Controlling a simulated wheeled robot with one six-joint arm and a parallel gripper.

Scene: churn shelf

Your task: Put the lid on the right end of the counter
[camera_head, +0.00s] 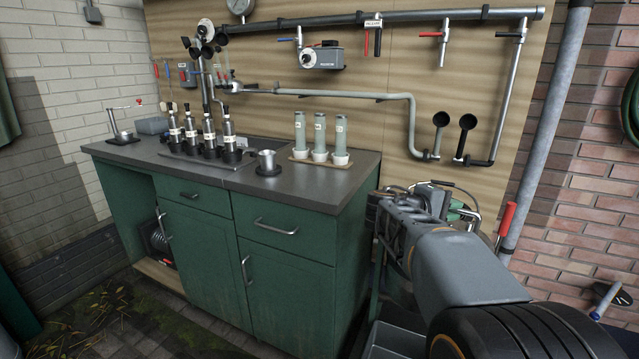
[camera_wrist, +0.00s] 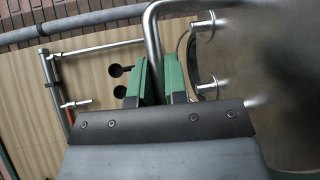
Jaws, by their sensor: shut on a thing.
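My gripper (camera_wrist: 165,80) has green fingers closed around a curved silver bar (camera_wrist: 153,40) in the wrist view. The bar looks like the handle of the lid, a blurred dark grey surface (camera_wrist: 285,75) close to the camera at the right. In the head view my gripper is beyond my arm, right of the counter, and I cannot make out its fingers or the lid clearly. The counter (camera_head: 325,180) has a dark grey top over green cabinets. Its right end has bare room in front of a tray of tubes (camera_head: 320,158).
A metal cup (camera_head: 267,160) on a dark base stands mid-counter, left of the tubes. Several bottles (camera_head: 209,135) stand farther left. Pipes (camera_head: 412,120) run along the wall behind.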

